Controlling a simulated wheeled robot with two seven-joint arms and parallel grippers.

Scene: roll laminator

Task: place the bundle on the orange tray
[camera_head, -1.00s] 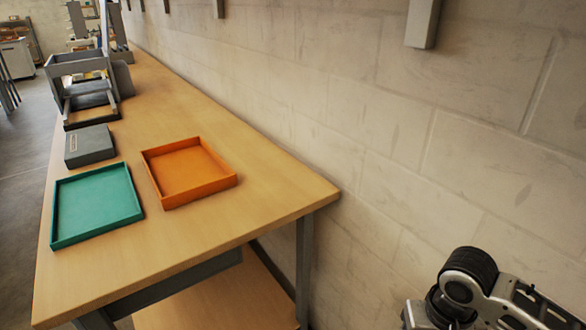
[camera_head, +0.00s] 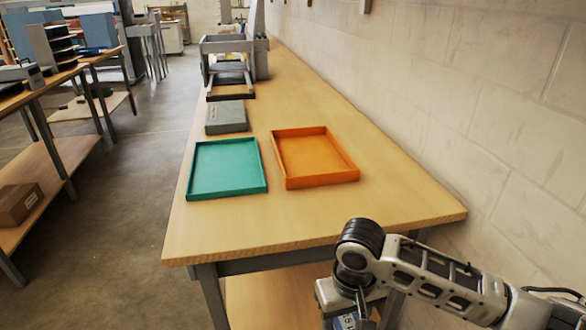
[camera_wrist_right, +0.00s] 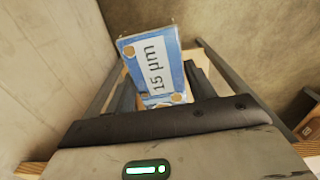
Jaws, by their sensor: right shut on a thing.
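The orange tray (camera_head: 312,156) lies empty on the wooden table, right of the green tray. The bundle (camera_wrist_right: 152,62) is blue with a white label reading "15 µm" and shows in the right wrist view. My right gripper (camera_wrist_right: 160,88) is shut on it. In the head view, a small blue part of the bundle (camera_head: 345,322) shows at the bottom edge, beside my right arm. It is in front of the table's near edge, apart from the orange tray. My left gripper is not in view.
An empty green tray (camera_head: 227,168) lies left of the orange one. A grey box (camera_head: 226,118) and a grey machine frame (camera_head: 228,66) stand behind them. A wall runs along the table's right side. The tabletop right of the orange tray is clear.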

